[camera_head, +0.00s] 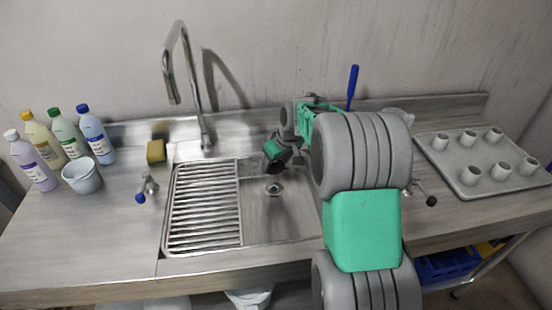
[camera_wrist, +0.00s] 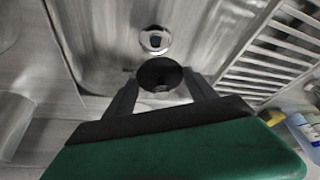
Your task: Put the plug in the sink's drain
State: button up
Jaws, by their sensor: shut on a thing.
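The plug (camera_wrist: 160,72) is a dark round disc between my gripper's two fingers in the wrist view. My gripper (camera_wrist: 160,80) is shut on it. The drain (camera_wrist: 154,40) is a shiny ring with a dark centre, just beyond the plug in the wrist view. In the head view the drain (camera_head: 273,189) lies in the bare basin of the sink (camera_head: 285,222). My gripper (camera_head: 270,165) is above and behind the drain there, tilted. In the head view I cannot make out the plug clearly. The wrist view does not show the height of the plug above the basin.
A ribbed drainboard (camera_head: 203,208) lies left of the basin. A tall tap (camera_head: 184,85) rises behind it. Several bottles (camera_head: 68,145), a cup (camera_head: 82,177) and a sponge (camera_head: 156,151) stand at left. A tray (camera_head: 487,177) of several white cups is at right.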

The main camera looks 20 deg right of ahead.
jog(key=b, duration=0.5)
send_over(274, 190)
jog(key=s, duration=0.1)
jog(key=shift+d+f, duration=0.15)
jog(key=shift+f, duration=4.45)
jog(key=shift+f+b, duration=0.65)
jog(key=shift+f, duration=0.4)
jog(key=o, duration=1.5)
jog(key=shift+c, duration=0.2)
jog(key=shift+s+r, duration=0.1)
